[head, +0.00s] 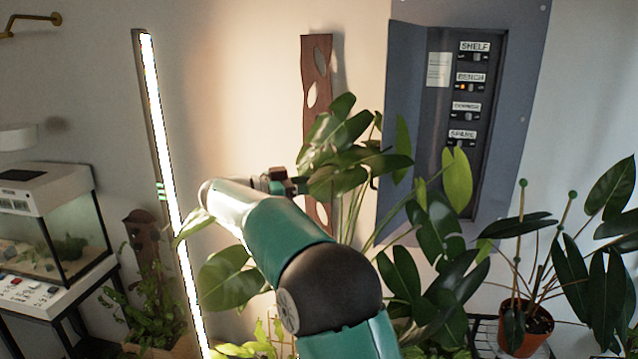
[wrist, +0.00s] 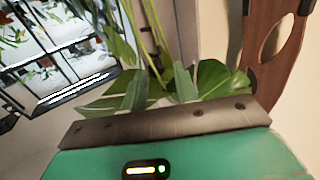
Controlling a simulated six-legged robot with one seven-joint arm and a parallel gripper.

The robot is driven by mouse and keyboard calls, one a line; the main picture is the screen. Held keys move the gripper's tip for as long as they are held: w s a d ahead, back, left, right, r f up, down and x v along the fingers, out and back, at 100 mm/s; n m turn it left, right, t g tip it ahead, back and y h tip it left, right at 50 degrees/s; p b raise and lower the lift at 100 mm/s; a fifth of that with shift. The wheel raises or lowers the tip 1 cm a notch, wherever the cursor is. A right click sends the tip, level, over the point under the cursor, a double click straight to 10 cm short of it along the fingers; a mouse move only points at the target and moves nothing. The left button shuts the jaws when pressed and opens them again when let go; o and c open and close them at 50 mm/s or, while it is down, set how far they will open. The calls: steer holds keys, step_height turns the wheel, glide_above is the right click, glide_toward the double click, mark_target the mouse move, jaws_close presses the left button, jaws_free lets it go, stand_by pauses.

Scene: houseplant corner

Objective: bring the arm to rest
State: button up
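My arm reaches up and away from the lower middle of the head view, with its far end among the leaves of a tall green plant (head: 345,165). My gripper (head: 287,182) is a small dark shape at that end, partly hidden by leaves. Its fingers are too small and covered to show whether they are open or shut. In the wrist view a green part of mine with a dark metal edge and a small status light fills the bottom.
A lit upright lamp bar (head: 166,150) stands left of my arm. A brown board with holes (head: 316,75) hangs behind the plant. An open grey panel box (head: 408,110) with labelled switches is at right. A glass tank (head: 75,225) stands at left, a potted plant (head: 525,328) at lower right.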

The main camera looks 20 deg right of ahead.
step_height(320, 180, up, 13)
steer(key=w+a+n+t+y, duration=0.3)
steer(key=n+t, duration=0.4)
steer(key=t, duration=0.8)
steer(key=s+a+f+n+t+y, duration=0.25)
steer(key=s+a+n+y, duration=0.55)
steer(key=y, duration=0.5)
steer(key=s+d+f+n+g+y, duration=0.1)
steer(key=s+f+g, duration=0.5)
steer(key=s+f, duration=0.7)
steer(key=s+d+f+n+g+y, duration=0.1)
steer(key=s+f+g, duration=0.5)
steer(key=s+f, duration=0.7)
steer(key=s+d, duration=0.1)
steer(key=s, duration=0.4)
steer(key=shift+d+f+n, duration=0.15)
steer(key=shift+f+n, duration=0.1)
steer(key=shift+n, duration=0.15)
steer(key=shift+s, duration=0.15)
